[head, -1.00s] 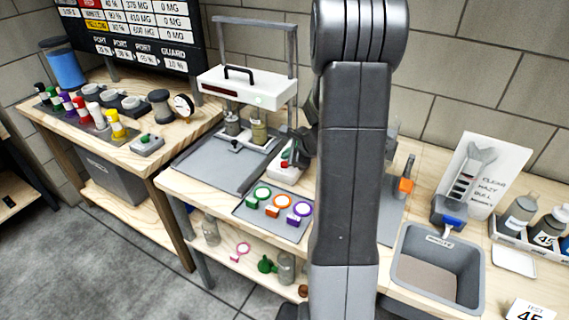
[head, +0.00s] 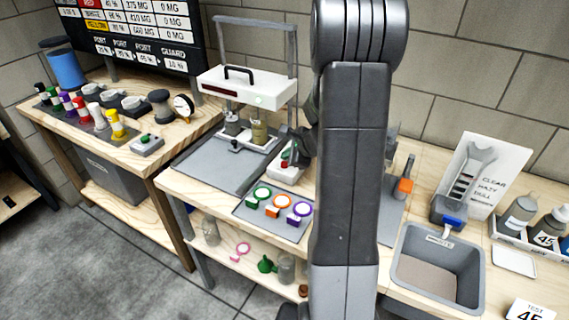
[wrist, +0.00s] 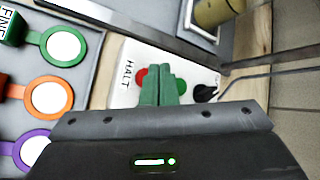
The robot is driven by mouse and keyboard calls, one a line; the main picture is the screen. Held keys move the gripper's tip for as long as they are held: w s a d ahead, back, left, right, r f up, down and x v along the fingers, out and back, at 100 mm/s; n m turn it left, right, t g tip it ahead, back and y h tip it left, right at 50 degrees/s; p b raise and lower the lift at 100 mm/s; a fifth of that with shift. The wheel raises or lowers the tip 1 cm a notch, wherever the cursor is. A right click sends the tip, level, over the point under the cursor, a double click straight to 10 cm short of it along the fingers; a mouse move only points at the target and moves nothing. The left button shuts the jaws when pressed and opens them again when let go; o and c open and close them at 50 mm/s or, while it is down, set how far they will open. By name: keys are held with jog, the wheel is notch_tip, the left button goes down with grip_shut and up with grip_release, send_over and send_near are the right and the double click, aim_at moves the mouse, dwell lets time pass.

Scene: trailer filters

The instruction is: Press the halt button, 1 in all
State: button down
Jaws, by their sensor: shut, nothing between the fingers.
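A white control box (head: 284,177) stands on the bench, left of my arm in the head view. In the wrist view the box (wrist: 124,92) carries the word HALT beside a red button (wrist: 141,75). A green button (wrist: 181,87) and a black knob (wrist: 205,92) sit further right on it. My gripper (wrist: 160,72) is shut and empty. Its green fingers are over the box between the red and green buttons and partly cover both. I cannot tell whether the fingertips touch the box. In the head view my arm partly hides the gripper (head: 304,147).
A grey mat (head: 247,216) with green, orange and purple-ringed lenses lies in front of the box. A press frame (head: 247,87) with a grey base stands behind left. A grey bin (head: 482,270) stands to the right of my arm.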

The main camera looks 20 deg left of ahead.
aim_at(287, 168)
jog(key=shift+f, duration=0.2)
jog(key=shift+f+b, duration=0.25)
jog(key=shift+b, duration=0.2)
jog(key=shift+f+b, duration=0.5)
jog(key=shift+f, duration=0.05)
dwell(0.4)
jog(key=shift+r, duration=0.1)
jog(key=shift+r+p, duration=0.8)
jog(key=shift+r, duration=0.1)
notch_tip(287, 168, up, 5)
jog(key=p, duration=0.4)
dwell(0.8)
